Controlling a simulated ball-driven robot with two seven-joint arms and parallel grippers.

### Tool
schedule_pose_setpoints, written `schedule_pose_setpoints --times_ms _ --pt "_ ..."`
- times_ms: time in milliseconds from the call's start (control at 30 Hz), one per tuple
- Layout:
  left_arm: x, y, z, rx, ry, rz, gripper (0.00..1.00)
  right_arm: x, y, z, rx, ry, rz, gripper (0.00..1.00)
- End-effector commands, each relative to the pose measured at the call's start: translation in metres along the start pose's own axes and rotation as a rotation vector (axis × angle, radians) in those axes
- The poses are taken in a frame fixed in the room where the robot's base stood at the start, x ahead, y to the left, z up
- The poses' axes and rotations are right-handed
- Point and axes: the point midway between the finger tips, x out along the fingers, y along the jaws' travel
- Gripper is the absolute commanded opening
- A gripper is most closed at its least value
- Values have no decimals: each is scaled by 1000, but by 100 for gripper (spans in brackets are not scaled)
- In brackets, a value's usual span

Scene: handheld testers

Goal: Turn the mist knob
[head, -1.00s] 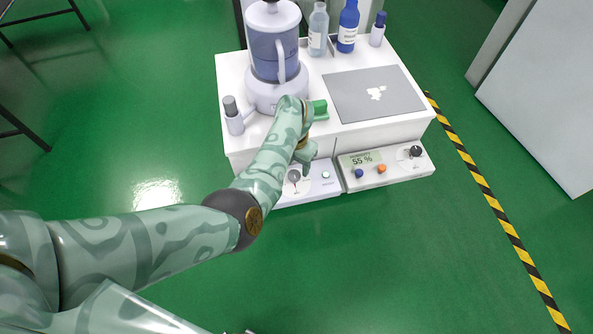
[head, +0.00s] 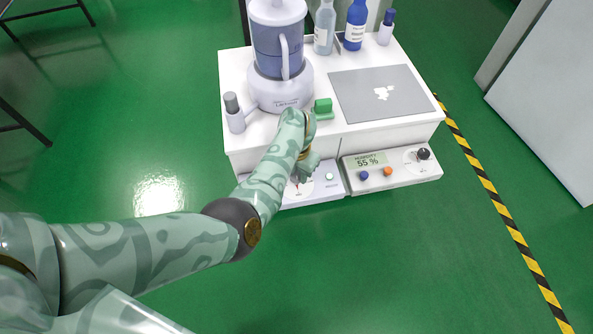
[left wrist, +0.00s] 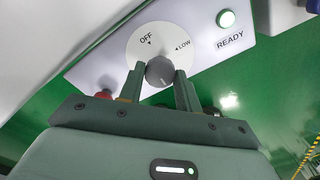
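The mist knob, a round grey knob (left wrist: 160,72), sits on a white dial (left wrist: 143,45) marked OFF and LOW in the left wrist view. My left gripper (left wrist: 160,76) has one finger on each side of the knob, with hardly any gap, and appears shut on it. In the head view my left gripper (head: 301,175) is over the left front panel (head: 326,188) and hides most of the knob. A green READY light (left wrist: 226,19) glows beside the dial. The pointer's setting is hard to read. My right gripper is not in view.
A humidifier with a blue tank (head: 278,50) stands on the white bench (head: 300,131) behind the panel. A humidity unit (head: 405,176) reading 55 % with its own dark knob (head: 423,154) is at the right. A green block (head: 323,108), grey mat (head: 360,105) and bottles (head: 355,25) stand behind.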

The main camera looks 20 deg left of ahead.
Motion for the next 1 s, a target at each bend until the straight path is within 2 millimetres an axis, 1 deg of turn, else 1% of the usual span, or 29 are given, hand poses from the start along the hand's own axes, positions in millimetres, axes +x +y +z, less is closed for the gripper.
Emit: schedule_pose_setpoints --times_ms 267,467,600,667,1000 --pt "0 0 0 -11 0 0 11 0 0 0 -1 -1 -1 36" --pt "1 -1 0 -77 0 -2 11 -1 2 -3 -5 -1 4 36" --pt "1 -1 0 -167 0 -1 11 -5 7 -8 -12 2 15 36" --pt "2 -1 0 -216 0 -2 11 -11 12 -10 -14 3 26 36" --pt "2 -1 0 -534 1 -1 11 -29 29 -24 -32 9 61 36"
